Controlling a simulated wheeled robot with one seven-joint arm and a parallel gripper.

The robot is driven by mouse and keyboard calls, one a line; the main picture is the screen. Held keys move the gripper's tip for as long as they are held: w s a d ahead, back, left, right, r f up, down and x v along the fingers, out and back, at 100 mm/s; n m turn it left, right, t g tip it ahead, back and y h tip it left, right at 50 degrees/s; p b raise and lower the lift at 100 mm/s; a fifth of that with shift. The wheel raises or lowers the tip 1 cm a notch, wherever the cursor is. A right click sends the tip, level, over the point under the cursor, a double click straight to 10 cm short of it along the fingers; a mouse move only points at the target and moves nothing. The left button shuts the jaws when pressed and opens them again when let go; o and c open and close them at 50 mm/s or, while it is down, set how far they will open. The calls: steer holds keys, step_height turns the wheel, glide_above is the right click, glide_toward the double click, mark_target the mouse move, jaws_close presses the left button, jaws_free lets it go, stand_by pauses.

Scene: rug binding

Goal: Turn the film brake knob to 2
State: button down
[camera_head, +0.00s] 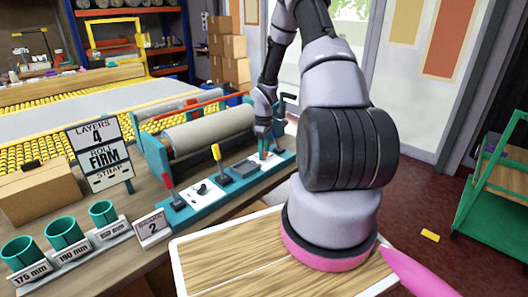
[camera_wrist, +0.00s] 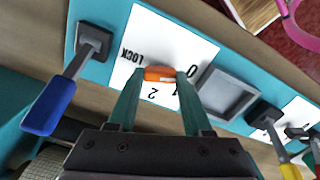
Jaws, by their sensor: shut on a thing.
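The film brake knob (camera_wrist: 158,74) is a small orange bar on a white dial plate (camera_wrist: 178,36) marked LOCK, 0, 1 and 2. My gripper (camera_wrist: 159,78) is shut on the knob, with one teal finger at each end of it. The bar lies roughly across the wrist view; which mark it points to I cannot tell. A small card (camera_head: 152,228) in front shows a 2.
A blue lever (camera_wrist: 49,107) stands beside the dial, with a grey square pad (camera_wrist: 228,93) on its other side. Yellow (camera_head: 216,153) and red (camera_head: 168,182) levers rise from the base. A large roller (camera_head: 208,130) lies behind. Teal cups (camera_head: 62,232) stand at left.

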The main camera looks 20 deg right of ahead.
steer(key=shift+m, duration=0.3)
steer(key=m, duration=0.9)
steer(key=shift+m, duration=0.4)
steer(key=m, duration=0.4)
steer(key=shift+d+m, duration=0.1)
steer(key=shift+m, duration=0.2)
steer(key=m, duration=0.4)
steer(key=shift+m, duration=0.3)
steer(key=shift+c, duration=1.6)
jaws_free()
